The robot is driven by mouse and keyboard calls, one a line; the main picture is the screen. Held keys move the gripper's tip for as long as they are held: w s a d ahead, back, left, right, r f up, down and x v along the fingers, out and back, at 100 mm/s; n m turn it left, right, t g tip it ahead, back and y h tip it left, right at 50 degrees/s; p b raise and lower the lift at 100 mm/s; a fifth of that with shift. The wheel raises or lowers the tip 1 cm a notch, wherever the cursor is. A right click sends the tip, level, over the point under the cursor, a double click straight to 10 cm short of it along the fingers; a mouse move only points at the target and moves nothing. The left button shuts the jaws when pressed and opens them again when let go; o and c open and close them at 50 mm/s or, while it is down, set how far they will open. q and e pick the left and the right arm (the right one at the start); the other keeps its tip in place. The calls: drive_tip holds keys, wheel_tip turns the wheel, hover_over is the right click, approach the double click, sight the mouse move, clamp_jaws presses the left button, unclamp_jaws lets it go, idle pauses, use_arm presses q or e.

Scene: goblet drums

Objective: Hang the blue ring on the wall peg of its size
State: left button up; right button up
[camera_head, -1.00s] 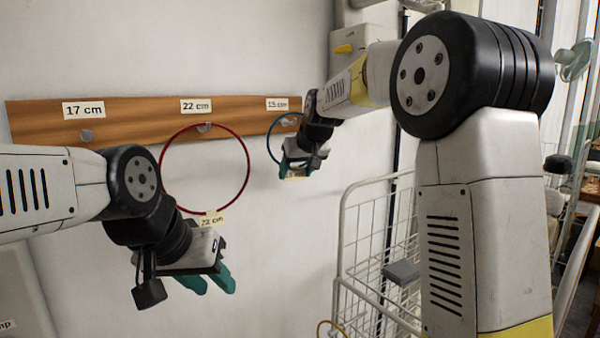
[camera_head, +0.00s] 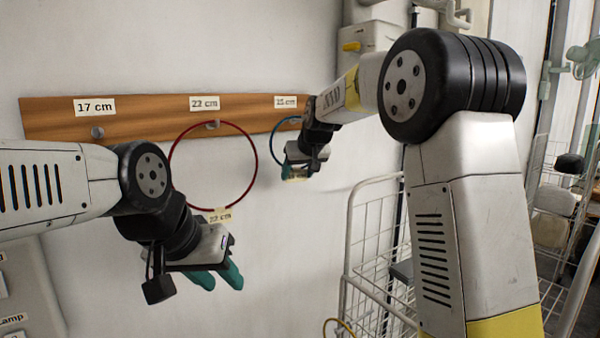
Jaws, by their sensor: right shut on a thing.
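The blue ring (camera_head: 277,142) is upright near the right end of the peg board, under the 15 cm label (camera_head: 286,101). My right gripper (camera_head: 295,172) is shut on its lower part, at a small tag. My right forearm hides the ring's right side and the 15 cm peg, so I cannot tell whether the ring is around it. The 17 cm peg (camera_head: 97,133) is bare. The red ring (camera_head: 257,168), tagged 22 cm, hangs at the 22 cm peg (camera_head: 213,124). My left gripper (camera_head: 219,277) is open and empty, below and left of the red ring's tag.
The wooden board (camera_head: 150,120) runs along the pale wall. A white wire cart (camera_head: 350,235) stands at the right, below my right arm. A grey panel (camera_head: 35,270) with labels is at the lower left. The wall below the red ring is clear.

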idle(0.3)
drive_tip(key=o, duration=1.6)
drive_tip(key=s+d+r+m, duration=0.1)
drive_tip(key=s+d+r, duration=0.3)
drive_tip(key=s+d, duration=0.65)
drive_tip(key=s+d+f+m, duration=0.1)
drive_tip(key=s+f, duration=0.3)
drive_tip(key=s, duration=0.5)
drive_tip(key=s+d+f+g, duration=0.1)
drive_tip(key=s+d+f, duration=0.2)
drive_tip(key=s, duration=0.6)
drive_tip(key=s+d+f+m+g+h, duration=0.1)
drive_tip(key=s+f, duration=0.4)
drive_tip(key=s, duration=0.5)
drive_tip(key=shift+d+m, duration=0.3)
drive_tip(key=shift+d, duration=0.3)
